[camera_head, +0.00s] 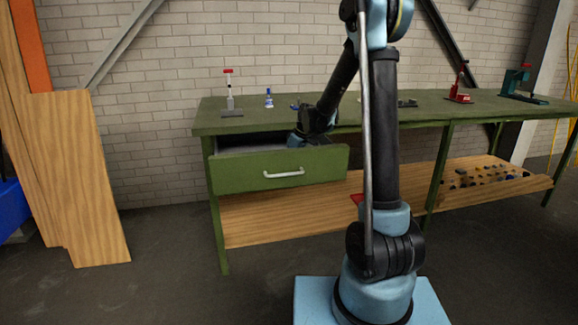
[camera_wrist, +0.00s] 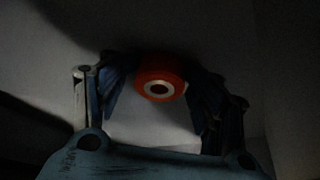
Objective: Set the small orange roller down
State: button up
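The small orange roller (camera_wrist: 160,76), with a pale ring and a dark hole in its middle, shows in the wrist view between the two fingertips. My gripper (camera_wrist: 161,83) has a dark blue finger on each side of the roller and appears shut on it. In the head view my gripper (camera_head: 302,139) reaches down into the open drawer (camera_head: 280,171) at its right part. The roller is hidden in the head view. The wrist view is dark, and I cannot tell whether the roller touches the pale surface behind it.
The drawer hangs out from the green workbench (camera_head: 430,108). A red-topped stand (camera_head: 229,97) and a small blue bottle (camera_head: 268,98) stand on the bench above it. Red (camera_head: 460,90) and green (camera_head: 520,83) tools stand farther right. A wooden shelf (camera_head: 290,222) lies below.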

jog(key=shift+s+r, duration=0.1)
jog(key=shift+r, duration=0.6)
jog(key=v, duration=1.1)
jog(key=shift+d+r, duration=0.2)
jog(key=shift+r, duration=0.1)
